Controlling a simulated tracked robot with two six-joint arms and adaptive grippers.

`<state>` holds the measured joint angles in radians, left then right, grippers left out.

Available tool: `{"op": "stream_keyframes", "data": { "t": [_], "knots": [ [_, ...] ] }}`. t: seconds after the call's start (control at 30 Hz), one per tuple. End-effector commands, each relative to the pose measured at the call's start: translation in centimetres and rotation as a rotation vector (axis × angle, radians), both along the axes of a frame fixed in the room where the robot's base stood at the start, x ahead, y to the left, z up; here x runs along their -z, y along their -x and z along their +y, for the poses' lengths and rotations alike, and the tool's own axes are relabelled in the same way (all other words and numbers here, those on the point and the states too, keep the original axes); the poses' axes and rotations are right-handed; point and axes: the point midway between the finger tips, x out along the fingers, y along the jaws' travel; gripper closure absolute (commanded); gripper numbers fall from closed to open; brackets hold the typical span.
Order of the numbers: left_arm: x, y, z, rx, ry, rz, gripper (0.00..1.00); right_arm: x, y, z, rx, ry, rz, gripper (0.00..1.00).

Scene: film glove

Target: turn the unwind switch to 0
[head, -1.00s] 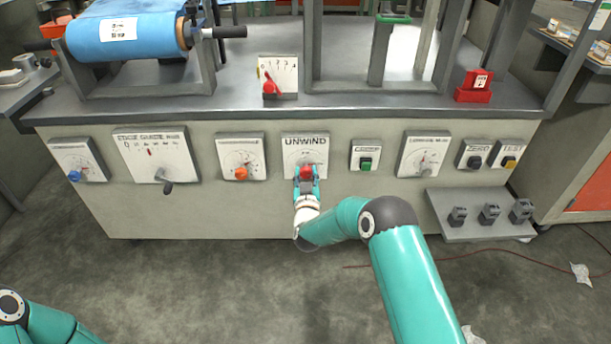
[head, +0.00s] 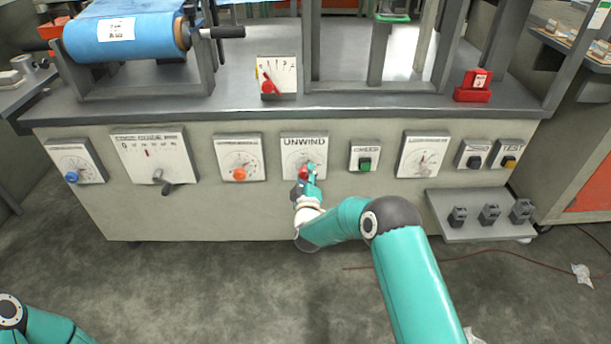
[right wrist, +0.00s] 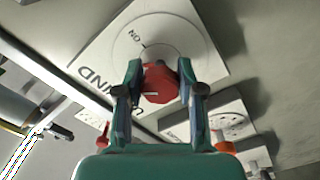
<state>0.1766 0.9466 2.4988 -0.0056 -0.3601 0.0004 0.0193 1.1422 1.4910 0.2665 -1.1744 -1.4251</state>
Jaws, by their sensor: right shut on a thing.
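The unwind switch is a red knob (head: 303,172) on a white plate (head: 290,143) lettered UNWIND, on the front of the machine. My right gripper (head: 309,173) is at the knob, with its fingers on either side of it. In the right wrist view the red knob (right wrist: 160,84) sits between the two fingertips of my right gripper (right wrist: 160,88), which is shut on it. The word ON shows on the dial in that view. The 0 mark cannot be made out. Part of the left arm shows at the bottom left of the head view, but its gripper is out of view.
An orange knob plate (head: 239,157) is to the left and a green button box (head: 365,156) to the right. A grey shelf (head: 470,232) juts out at the lower right. A blue roll (head: 125,36) is on the machine top.

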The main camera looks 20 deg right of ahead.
Motion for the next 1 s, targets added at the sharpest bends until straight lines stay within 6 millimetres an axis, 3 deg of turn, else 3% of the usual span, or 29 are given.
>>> {"op": "stream_keyframes", "data": {
  "t": [0.5,1.0],
  "knots": [
    [-0.53,0.00,0.00,0.000,0.000,0.000,0.60,-0.14,-0.04,0.49,-0.013,0.436,0.126,0.97],
    [-0.73,0.00,0.00,0.000,0.000,0.000,0.60,-0.06,-0.02,0.62,-0.016,0.603,0.174,0.97]
  ]
}}
